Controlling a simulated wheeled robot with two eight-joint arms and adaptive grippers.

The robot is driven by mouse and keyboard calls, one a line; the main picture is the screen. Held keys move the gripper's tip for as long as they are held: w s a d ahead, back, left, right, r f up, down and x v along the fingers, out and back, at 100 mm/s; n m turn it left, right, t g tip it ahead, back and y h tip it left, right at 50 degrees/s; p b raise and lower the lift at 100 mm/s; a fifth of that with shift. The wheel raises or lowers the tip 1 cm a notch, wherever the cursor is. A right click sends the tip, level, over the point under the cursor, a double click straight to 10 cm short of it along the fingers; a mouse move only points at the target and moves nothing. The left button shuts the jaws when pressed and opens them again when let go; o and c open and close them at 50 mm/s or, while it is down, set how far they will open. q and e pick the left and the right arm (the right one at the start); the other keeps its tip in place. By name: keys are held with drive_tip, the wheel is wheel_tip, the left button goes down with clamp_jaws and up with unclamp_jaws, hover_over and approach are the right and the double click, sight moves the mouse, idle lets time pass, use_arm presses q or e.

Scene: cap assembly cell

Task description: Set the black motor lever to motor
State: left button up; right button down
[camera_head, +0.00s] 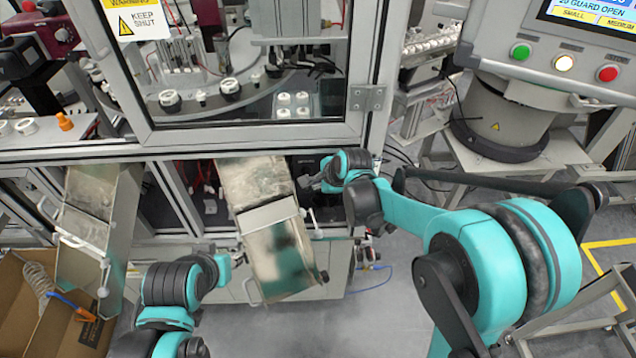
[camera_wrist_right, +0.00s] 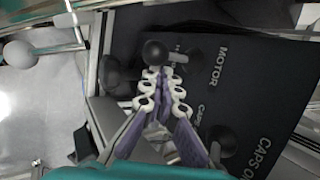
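In the right wrist view a black lever with a round knob (camera_wrist_right: 155,52) stands at a dark panel (camera_wrist_right: 255,75), beside the word MOTOR. My right gripper (camera_wrist_right: 161,75) points at this lever. In the head view my right gripper (camera_head: 312,182) reaches under the machine's window frame, and the lever is not clear there. My left arm is low at the left; its fingers cannot be made out.
A second black knob (camera_wrist_right: 222,140) sits close to the right finger, near the words CAPS ON. A metal chute (camera_head: 270,215) lies just left of my right gripper in the head view. Another chute (camera_head: 85,260) and a cardboard box (camera_head: 20,320) are at far left.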

drive_tip(key=shift+r, duration=0.15)
drive_tip(key=shift+r+p, duration=0.65)
drive_tip(key=shift+r, duration=0.1)
drive_tip(key=v, duration=0.8)
drive_tip(key=shift+s, duration=0.1)
idle(0.4)
